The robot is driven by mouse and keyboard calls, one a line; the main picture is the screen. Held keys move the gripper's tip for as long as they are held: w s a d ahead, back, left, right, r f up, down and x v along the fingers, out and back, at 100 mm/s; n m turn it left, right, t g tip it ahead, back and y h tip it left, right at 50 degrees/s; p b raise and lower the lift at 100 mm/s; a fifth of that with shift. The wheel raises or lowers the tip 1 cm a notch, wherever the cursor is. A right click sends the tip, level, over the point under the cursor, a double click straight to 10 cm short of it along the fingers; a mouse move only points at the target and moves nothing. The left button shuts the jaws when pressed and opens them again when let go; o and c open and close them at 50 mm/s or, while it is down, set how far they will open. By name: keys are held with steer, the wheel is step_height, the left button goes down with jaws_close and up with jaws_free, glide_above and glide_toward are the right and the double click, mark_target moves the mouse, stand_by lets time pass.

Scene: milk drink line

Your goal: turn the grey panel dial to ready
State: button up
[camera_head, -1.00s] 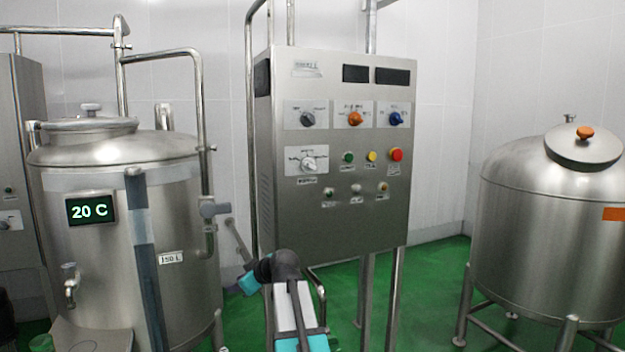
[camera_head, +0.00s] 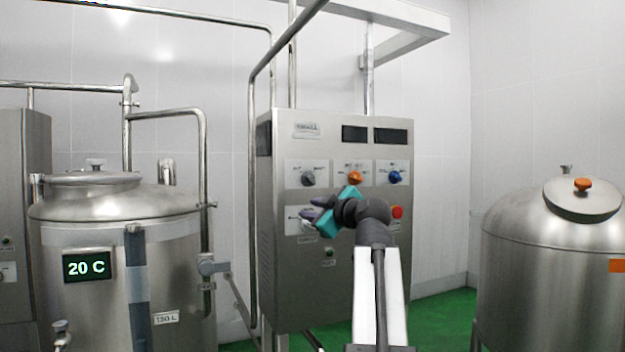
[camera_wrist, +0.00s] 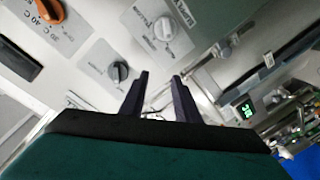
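The grey panel dial (camera_head: 308,178) sits at the upper left of the steel control panel (camera_head: 290,270), on a light label plate. In the wrist view the grey dial (camera_wrist: 119,71) lies just left of the left fingertip. My gripper (camera_head: 312,220) is in front of the panel, below the grey dial in the head view, and covers much of the white dial's plate. Its two dark fingers (camera_wrist: 160,77) stand apart with nothing between them. The grey dial's label text is too small to read.
An orange dial (camera_head: 355,178) and a blue dial (camera_head: 396,177) are right of the grey one. A white dial (camera_wrist: 164,28) is near the fingers. A red button (camera_head: 397,212) is beside my arm. Steel tanks stand left (camera_head: 120,210) and right (camera_head: 540,250); pipes run along the panel's left.

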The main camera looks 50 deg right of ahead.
mark_target(311, 179)
steer(key=s+d+r+h, duration=0.1)
steer(key=s+r, duration=0.6)
steer(key=shift+r+h, duration=0.25)
steer(key=shift+h, duration=0.15)
steer(key=shift+w+d, duration=0.15)
steer(key=p+x, duration=0.1)
steer(key=x, duration=0.3)
steer(key=p+x, duration=0.1)
steer(key=x, duration=0.3)
steer(key=p+x, duration=0.1)
steer(key=x, duration=0.3)
steer(key=shift+r+p, duration=0.35)
steer(key=shift+x, duration=0.85)
steer(key=shift+f, duration=0.1)
jaws_close()
steer(key=shift+a, duration=0.35)
steer(key=shift+d+m, duration=0.25)
steer(key=shift+m, duration=0.05)
